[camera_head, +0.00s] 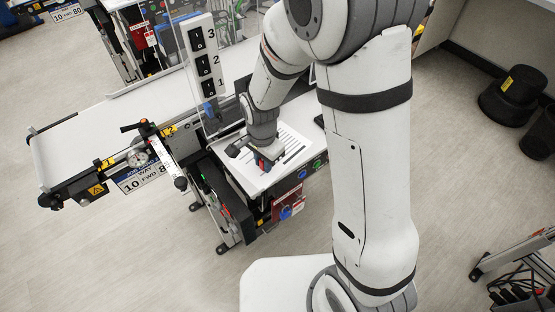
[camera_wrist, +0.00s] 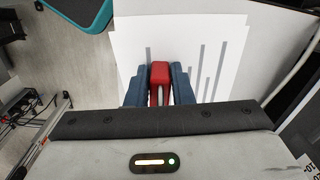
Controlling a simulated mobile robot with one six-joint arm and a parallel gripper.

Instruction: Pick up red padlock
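The red padlock (camera_wrist: 160,72) shows in the wrist view between the two blue fingers of my gripper (camera_wrist: 160,85). The fingers sit close against its left and right sides, with no clear gap, so my gripper looks shut on it. The padlock's lower part is partly hidden between the fingers. In the head view my gripper (camera_head: 265,161) is low over a white sheet with dark stripes (camera_head: 290,146). Only a small bit of red shows there. I cannot tell whether the padlock is touching the sheet.
A switch post (camera_head: 204,68) numbered 1 to 3 and a clear panel stand beside my arm. A white conveyor belt (camera_head: 85,145) extends to the left. A red tag (camera_head: 289,202) and buttons are on the table's front side. A teal-edged dark object (camera_wrist: 80,12) shows in the wrist view.

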